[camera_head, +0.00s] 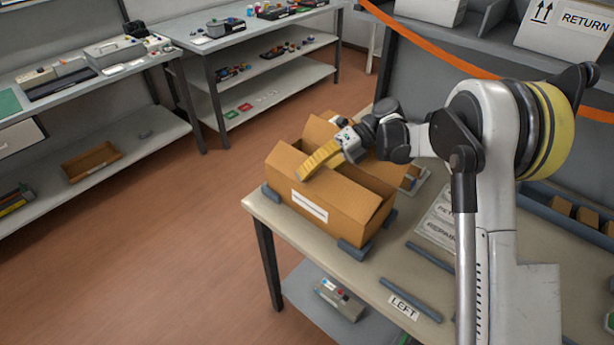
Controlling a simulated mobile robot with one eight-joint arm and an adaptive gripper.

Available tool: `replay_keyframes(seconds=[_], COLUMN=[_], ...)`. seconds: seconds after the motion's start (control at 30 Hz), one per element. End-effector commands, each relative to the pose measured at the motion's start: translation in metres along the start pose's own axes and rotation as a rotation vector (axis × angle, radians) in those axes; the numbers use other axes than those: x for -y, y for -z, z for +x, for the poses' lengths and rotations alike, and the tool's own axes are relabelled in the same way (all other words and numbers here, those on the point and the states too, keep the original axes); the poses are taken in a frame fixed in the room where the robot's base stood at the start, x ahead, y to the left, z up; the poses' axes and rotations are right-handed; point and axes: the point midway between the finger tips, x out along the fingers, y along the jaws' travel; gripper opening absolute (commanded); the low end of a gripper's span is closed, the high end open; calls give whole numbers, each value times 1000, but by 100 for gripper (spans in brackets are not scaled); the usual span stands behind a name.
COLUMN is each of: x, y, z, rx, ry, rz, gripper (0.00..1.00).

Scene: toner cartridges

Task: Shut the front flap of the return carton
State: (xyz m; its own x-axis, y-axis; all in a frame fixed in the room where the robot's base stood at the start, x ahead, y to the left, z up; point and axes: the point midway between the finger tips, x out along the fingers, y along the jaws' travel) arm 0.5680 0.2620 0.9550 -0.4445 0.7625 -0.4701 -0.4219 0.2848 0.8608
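An open brown carton (345,207) stands on the near left part of the bench, with a white label (310,206) on its long near side. A raised flap (320,131) shows at its far side. I cannot clearly tell the front flap from the near wall. My gripper (303,174) is over the carton's left half, its yellow ribbed fingers pointing down and left across the opening. They overlap in this view, so their gap is hidden, and I cannot tell whether they touch the cardboard. My gripper and arm hide part of the carton's far side and inside.
Grey blocks (355,250) sit at the carton's base on the bench (328,243). Grey bars (411,300) and a LEFT label lie at right. A white box marked RETURN (552,39) stands on the upper shelf. An orange strap (432,46) hangs behind my arm.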

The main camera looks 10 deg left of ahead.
Motion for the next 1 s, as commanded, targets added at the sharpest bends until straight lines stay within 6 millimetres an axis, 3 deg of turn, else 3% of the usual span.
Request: replay_keyframes(seconds=[0.4,0.8,1.0], x=[-5,-68,-85], y=[-1,-15,-19], z=[-3,-37,-46], rx=[0,0,-1], ry=[0,0,0], rz=[0,0,0], gripper=[25,25,25])
